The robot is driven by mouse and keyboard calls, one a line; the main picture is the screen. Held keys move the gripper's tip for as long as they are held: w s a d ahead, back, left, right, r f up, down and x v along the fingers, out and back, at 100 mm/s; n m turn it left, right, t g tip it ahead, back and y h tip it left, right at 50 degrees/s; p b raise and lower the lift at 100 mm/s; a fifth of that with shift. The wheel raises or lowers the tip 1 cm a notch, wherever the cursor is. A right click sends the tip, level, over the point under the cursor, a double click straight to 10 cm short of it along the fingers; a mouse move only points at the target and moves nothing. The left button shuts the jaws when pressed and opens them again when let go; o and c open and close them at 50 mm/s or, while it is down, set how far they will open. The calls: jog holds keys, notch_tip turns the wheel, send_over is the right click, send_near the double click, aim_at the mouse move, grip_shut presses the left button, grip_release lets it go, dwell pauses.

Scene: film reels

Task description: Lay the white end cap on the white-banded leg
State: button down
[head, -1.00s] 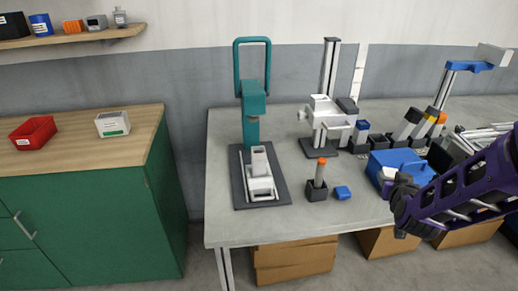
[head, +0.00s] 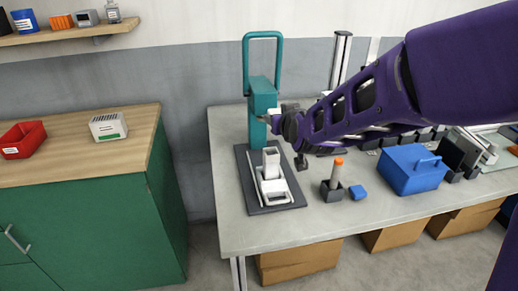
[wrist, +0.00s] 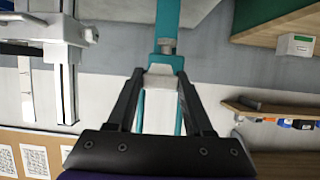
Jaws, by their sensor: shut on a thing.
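My gripper (wrist: 160,78) is shut on a small whitish piece (wrist: 162,76), held between its fingertips in the wrist view. It looks like the white end cap. The teal press stands behind it in that view. In the head view my purple arm reaches across to just right of the teal press (head: 263,97); the fingertips and the held piece are not clear there. I cannot make out the white-banded leg now; my arm covers much of the back right of the table.
White parts (head: 272,180) sit on the press's dark base. The table's front left (head: 250,229) is clear. A green cabinet (head: 90,210) stands left.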

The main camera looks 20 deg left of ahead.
aim_at(273, 155)
jog(key=shift+s+a, duration=0.15)
jog(key=shift+a, duration=0.3)
notch_tip(273, 155, down, 10)
jog(key=shift+a+r+b, duration=0.1)
jog(key=shift+r+b, duration=0.05)
jog(key=shift+b, duration=0.4)
jog(key=shift+f+b, duration=0.25)
jog(key=shift+b, duration=0.2)
jog(key=shift+f, duration=0.2)
jog(key=shift+c, duration=1.5)
grip_release()
jog(key=shift+r, duration=0.1)
